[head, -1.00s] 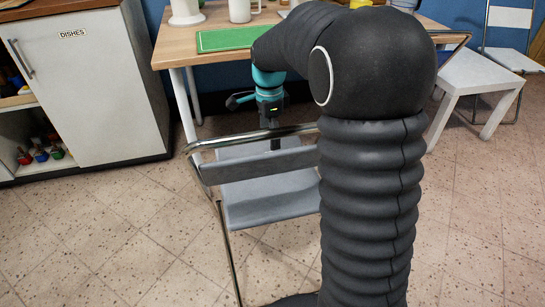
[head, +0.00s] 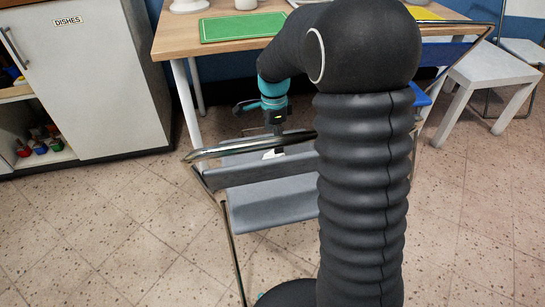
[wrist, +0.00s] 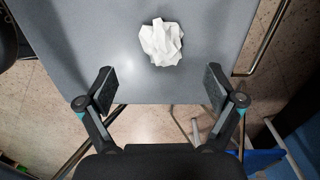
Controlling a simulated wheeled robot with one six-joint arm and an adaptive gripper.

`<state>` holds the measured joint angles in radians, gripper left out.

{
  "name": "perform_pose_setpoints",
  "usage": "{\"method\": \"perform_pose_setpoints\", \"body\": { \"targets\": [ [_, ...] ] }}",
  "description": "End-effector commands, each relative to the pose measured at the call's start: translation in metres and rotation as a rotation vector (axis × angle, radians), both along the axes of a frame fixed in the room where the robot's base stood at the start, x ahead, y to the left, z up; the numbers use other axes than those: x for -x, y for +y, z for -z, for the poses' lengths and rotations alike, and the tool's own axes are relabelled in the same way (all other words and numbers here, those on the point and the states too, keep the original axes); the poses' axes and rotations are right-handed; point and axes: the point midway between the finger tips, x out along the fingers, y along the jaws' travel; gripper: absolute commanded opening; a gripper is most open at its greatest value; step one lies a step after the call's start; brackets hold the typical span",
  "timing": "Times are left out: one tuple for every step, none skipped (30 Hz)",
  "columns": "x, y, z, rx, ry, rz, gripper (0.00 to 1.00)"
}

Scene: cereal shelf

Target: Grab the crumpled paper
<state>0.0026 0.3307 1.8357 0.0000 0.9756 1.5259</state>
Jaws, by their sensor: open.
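The crumpled paper (wrist: 162,42) is a white ball resting on the grey chair seat (wrist: 120,75) in the wrist view. In the head view a small white bit of the paper (head: 272,154) shows over the chair's backrest, and the rest is hidden. My gripper (wrist: 160,82) is open and empty. In the wrist view its two fingers stand apart, with the paper ahead of them, between their lines and not touched. In the head view my gripper (head: 275,128) points down over the chair, its fingertips partly hidden by the backrest.
The chair's metal frame and grey backrest (head: 262,168) stand close to my arm. A wooden table (head: 180,38) with a green mat (head: 242,27) is behind. A white side table (head: 490,68) is at right, a cabinet (head: 85,70) at left. The floor at left is clear.

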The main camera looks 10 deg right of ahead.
Motion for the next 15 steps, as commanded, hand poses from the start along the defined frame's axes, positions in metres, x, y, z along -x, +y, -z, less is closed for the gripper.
{"method": "perform_pose_setpoints", "body": {
  "targets": [
    [0.000, 0.000, 0.007, 0.000, 0.001, -0.001, 0.92],
    [0.000, 0.000, 0.009, 0.000, 0.002, -0.001, 0.92],
    [0.000, 0.001, 0.012, 0.000, 0.002, -0.001, 0.92],
    [0.000, 0.001, 0.013, 0.000, 0.001, -0.002, 0.92],
    [0.000, 0.001, 0.014, 0.000, 0.001, -0.002, 0.92],
    [0.000, 0.001, 0.016, 0.000, 0.000, -0.003, 0.92],
    [0.000, 0.001, 0.018, 0.000, 0.000, -0.003, 0.92],
    [0.000, 0.002, 0.020, 0.000, 0.000, -0.003, 0.92],
    [-0.001, 0.002, 0.024, 0.000, 0.001, -0.003, 0.92],
    [-0.001, 0.001, 0.028, 0.000, 0.002, -0.004, 0.92],
    [-0.001, 0.001, 0.032, 0.000, 0.002, -0.004, 0.92],
    [-0.002, 0.001, 0.039, 0.000, 0.003, -0.004, 0.92],
    [-0.003, 0.001, 0.043, 0.000, 0.004, -0.004, 0.92],
    [-0.003, 0.001, 0.047, 0.000, 0.003, -0.004, 0.92],
    [-0.003, 0.001, 0.052, 0.000, 0.002, -0.004, 0.92]
  ]
}}
